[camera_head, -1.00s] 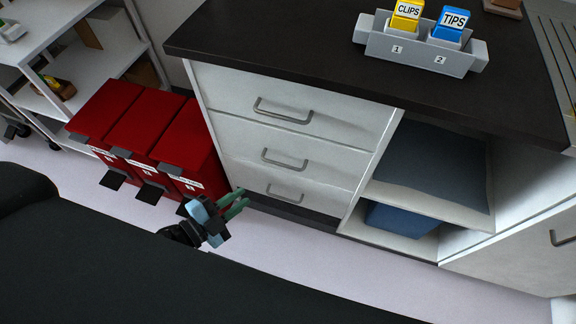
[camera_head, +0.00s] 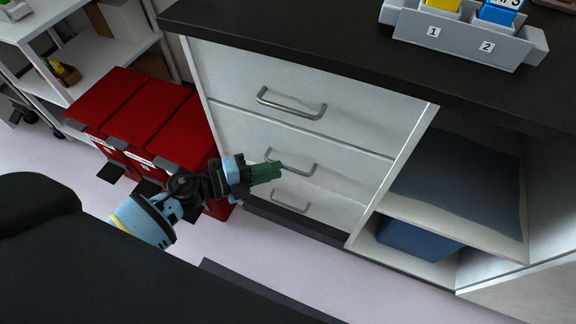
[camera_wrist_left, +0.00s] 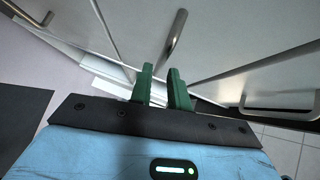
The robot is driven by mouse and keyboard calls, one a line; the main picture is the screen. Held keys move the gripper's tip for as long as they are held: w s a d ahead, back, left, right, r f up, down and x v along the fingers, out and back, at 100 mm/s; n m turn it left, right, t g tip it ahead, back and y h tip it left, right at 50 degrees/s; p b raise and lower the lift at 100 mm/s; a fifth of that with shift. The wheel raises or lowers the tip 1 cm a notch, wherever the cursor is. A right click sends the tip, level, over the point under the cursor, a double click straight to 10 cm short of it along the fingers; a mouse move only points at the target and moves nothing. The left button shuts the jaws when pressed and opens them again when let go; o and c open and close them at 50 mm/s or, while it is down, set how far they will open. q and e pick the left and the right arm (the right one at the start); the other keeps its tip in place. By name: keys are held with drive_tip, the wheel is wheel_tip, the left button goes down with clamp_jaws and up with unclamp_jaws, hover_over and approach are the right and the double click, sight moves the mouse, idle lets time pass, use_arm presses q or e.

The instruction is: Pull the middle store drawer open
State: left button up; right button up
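The middle store drawer (camera_head: 345,178) is a white front in a dark-topped cabinet, flush with the fronts above and below it. Its grey bar handle (camera_head: 298,166) is partly hidden behind my left gripper (camera_head: 268,172). The gripper's green fingers are close to the left end of this handle. In the left wrist view the two fingers (camera_wrist_left: 162,88) stand apart with nothing between them. A bar handle (camera_wrist_left: 176,38) lies just beyond the fingertips there; it looks like the middle one. Contact cannot be told. My right gripper is out of view.
The top drawer handle (camera_head: 290,104) and bottom drawer handle (camera_head: 290,202) lie above and below. Red bins (camera_head: 190,135) stand close behind my left arm. An open shelf compartment (camera_head: 455,185) is at the right. A grey holder (camera_head: 460,38) stands on the counter.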

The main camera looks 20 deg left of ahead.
sight(288, 167)
use_arm(q)
drive_tip(key=shift+x, duration=2.3)
clamp_jaws()
